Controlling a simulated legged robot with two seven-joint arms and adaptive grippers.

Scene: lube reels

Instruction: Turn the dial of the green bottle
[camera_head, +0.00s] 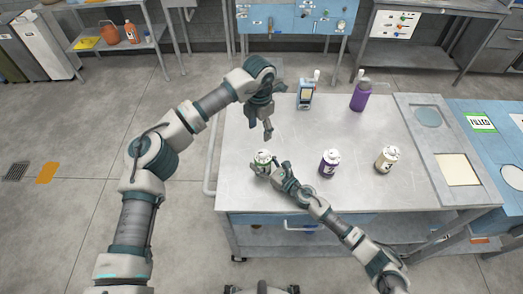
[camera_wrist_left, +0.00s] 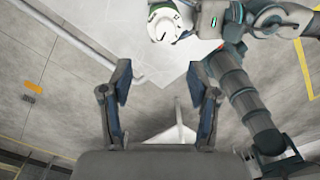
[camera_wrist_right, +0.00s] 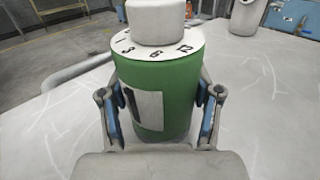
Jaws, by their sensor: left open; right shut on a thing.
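The green bottle (camera_wrist_right: 177,72) stands upright on the grey table, with a white numbered dial ring (camera_wrist_right: 122,44) and a white cap on top. It fills the middle of the right wrist view, between my right fingers. In the head view the green bottle (camera_head: 262,158) is at the table's left front. My right gripper (camera_head: 278,170) is shut on its body from the right. My left gripper (camera_head: 261,130) is open and empty, above and just behind the bottle. In the left wrist view the open left fingers (camera_wrist_left: 160,105) have the bottle's white top (camera_wrist_left: 166,20) beyond them.
On the table (camera_head: 330,195), a purple-labelled bottle (camera_head: 329,162) and a cream bottle (camera_head: 387,158) stand to the right. A blue device (camera_head: 305,95) and a purple bottle (camera_head: 360,95) are at the back. A grey panel (camera_head: 430,150) lies on the right side.

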